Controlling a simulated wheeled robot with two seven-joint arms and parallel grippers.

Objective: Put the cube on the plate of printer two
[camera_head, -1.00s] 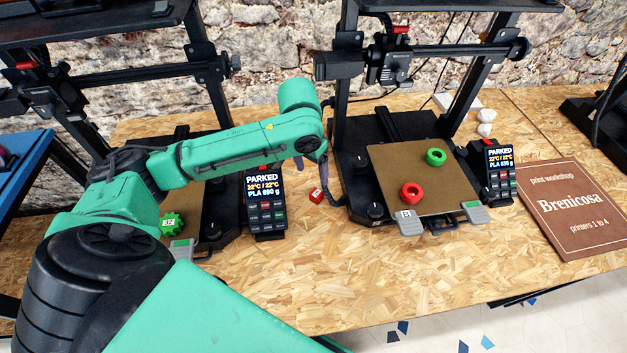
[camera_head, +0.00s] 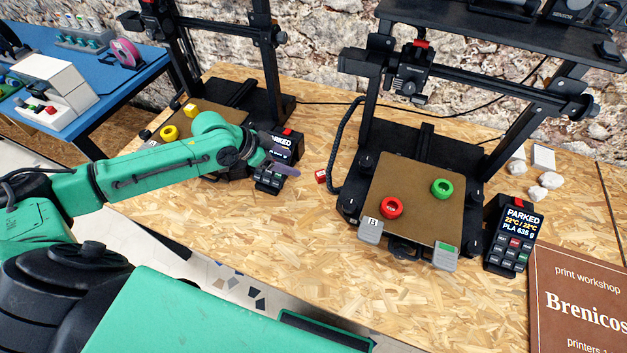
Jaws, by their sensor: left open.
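A small red cube (camera_head: 320,176) with a pale mark lies on the wooden bench between two printers. My left gripper (camera_head: 284,168) is open, just left of the cube in the picture and apart from it, in front of the left printer's control box (camera_head: 285,146). Nothing shows between its fingers. I cannot read which printer is number two. My right gripper is out of view.
A control box (camera_head: 513,235) reading PARKED and a brown workshop sign (camera_head: 585,300) stand at the right. Pale lumps (camera_head: 537,193) lie behind them. Printer frames rise over both plates. A blue table (camera_head: 115,85) is at the far left. The front bench is clear.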

